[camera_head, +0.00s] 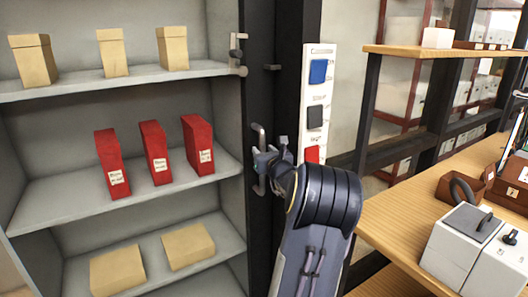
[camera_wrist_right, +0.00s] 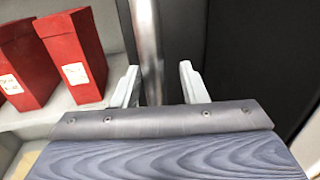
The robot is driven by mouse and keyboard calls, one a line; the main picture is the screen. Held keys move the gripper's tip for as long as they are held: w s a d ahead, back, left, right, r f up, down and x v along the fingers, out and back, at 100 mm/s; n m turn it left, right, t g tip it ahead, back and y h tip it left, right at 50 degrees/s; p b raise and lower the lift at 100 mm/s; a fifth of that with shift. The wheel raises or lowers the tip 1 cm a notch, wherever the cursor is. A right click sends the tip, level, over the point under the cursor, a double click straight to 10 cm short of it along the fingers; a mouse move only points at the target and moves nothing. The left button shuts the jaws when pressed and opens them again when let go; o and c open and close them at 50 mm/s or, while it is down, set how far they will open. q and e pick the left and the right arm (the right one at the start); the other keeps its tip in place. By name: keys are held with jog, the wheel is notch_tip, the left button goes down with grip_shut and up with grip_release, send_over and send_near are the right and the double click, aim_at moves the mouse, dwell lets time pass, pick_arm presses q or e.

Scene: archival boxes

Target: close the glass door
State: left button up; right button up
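The cabinet (camera_head: 228,120) stands open to view on the left, with grey shelves. I cannot clearly make out the door's glass pane. A vertical metal handle (camera_head: 258,135) shows by the dark upright frame (camera_head: 264,30) at the cabinet's right side. My right gripper (camera_head: 264,170) is at this handle's lower part. In the right wrist view its two fingers (camera_wrist_right: 160,84) are apart, with the metal bar (camera_wrist_right: 146,40) between them, nearer the left finger. I cannot tell whether they touch it. My left gripper is out of view.
Red boxes (camera_head: 155,152) stand on the middle shelf, tan boxes (camera_head: 112,52) above and below (camera_head: 188,246). A white panel with coloured squares (camera_head: 318,100) is right of the frame. A wooden table (camera_head: 400,225) with grey-white boxes (camera_head: 460,245) lies at right.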

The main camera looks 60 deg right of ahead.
jog(key=v, duration=0.7)
jog(key=shift+b, duration=0.4)
jog(key=shift+s, duration=0.15)
